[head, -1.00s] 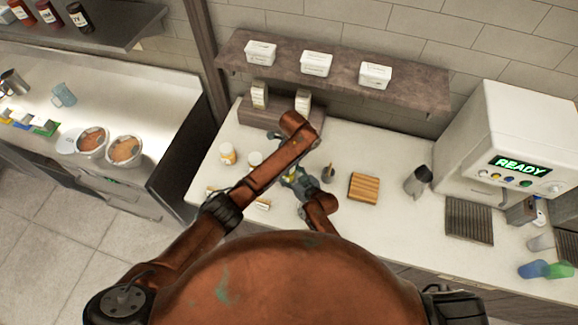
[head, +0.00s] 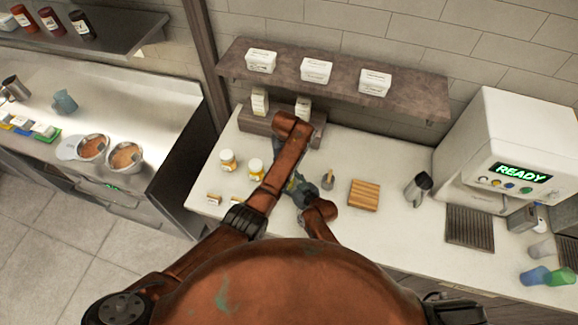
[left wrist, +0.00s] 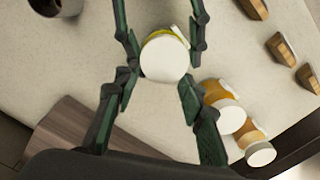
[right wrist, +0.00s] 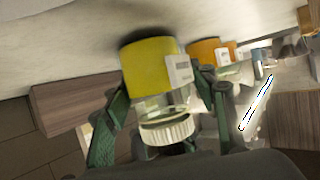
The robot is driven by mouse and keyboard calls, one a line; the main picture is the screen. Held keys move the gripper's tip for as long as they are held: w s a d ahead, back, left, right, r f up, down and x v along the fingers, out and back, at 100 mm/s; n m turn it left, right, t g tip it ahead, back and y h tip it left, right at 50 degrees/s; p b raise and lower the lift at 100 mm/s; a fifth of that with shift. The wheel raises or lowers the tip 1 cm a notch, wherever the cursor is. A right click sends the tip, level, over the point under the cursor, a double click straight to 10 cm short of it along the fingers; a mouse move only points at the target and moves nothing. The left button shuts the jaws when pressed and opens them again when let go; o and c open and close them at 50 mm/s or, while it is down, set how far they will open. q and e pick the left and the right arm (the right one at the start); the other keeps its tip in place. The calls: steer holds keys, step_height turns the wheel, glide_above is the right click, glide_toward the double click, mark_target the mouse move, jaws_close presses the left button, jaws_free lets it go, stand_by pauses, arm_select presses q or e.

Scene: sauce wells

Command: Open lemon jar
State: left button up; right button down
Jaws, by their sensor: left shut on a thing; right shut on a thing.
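The lemon jar (right wrist: 153,70) has a yellow body, a clear band and a white ribbed lid (right wrist: 167,131). The right wrist view shows it between the fingers of my right gripper (right wrist: 160,108), which is shut on it. In the left wrist view I look down on the round white lid (left wrist: 164,58), with a little yellow at its edge. My left gripper (left wrist: 160,82) is shut on the jar, and other fingers reach it from the top. Which fingers press the lid and which the body is unclear. In the head view my left arm hides the jar.
Two other white-lidded jars (head: 227,161) (head: 256,169) stand left of my arms. Small wooden pieces (head: 213,200) lie in front. A grey cup (head: 328,182) and wooden board (head: 364,195) are to the right.

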arm_select(q)
steer(key=n, duration=0.4)
steer(key=shift+s, duration=0.35)
arm_select(e)
steer(key=shift+r, duration=0.1)
arm_select(q)
steer(key=shift+s+a+f+n, duration=0.1)
steer(key=shift+s+n, duration=0.05)
steer(key=shift+n, duration=0.4)
steer(key=shift+s+a+n, duration=0.1)
steer(key=shift+n, duration=0.45)
arm_select(e)
steer(key=shift+w, duration=0.1)
arm_select(q)
steer(key=shift+d, duration=0.1)
arm_select(e)
steer(key=shift+d, duration=0.1)
arm_select(q)
steer(key=o, duration=1.3)
steer(key=shift+w, duration=0.1)
steer(key=shift+a, duration=0.2)
steer(key=shift+w, duration=0.1)
